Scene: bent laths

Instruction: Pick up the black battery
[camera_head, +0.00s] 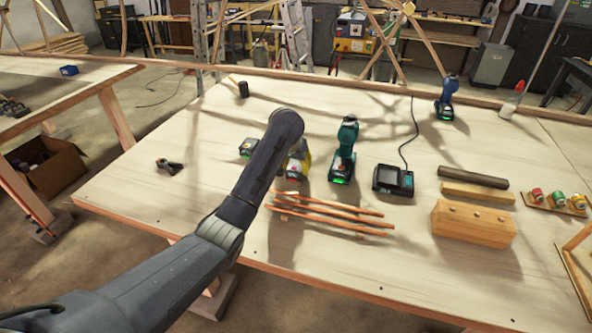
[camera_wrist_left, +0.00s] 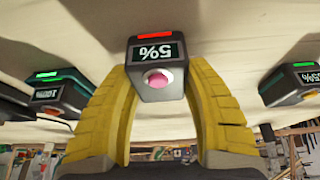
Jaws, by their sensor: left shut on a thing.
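A black battery (camera_wrist_left: 153,68) with a red light strip, a 5% display and a pink round button sits between the yellow fingers of my left gripper (camera_wrist_left: 158,95) in the left wrist view. The fingers press on its two sides. In the head view my left gripper (camera_head: 299,160) is partly hidden behind my forearm, low over the table, and the battery (camera_head: 293,172) shows a little. I cannot tell whether it touches the table. A second dark battery (camera_head: 248,147) with a green light lies just left of my arm. My right gripper is not in view.
A teal drill (camera_head: 346,150) stands close right of the gripper. The table's left front is mostly clear.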

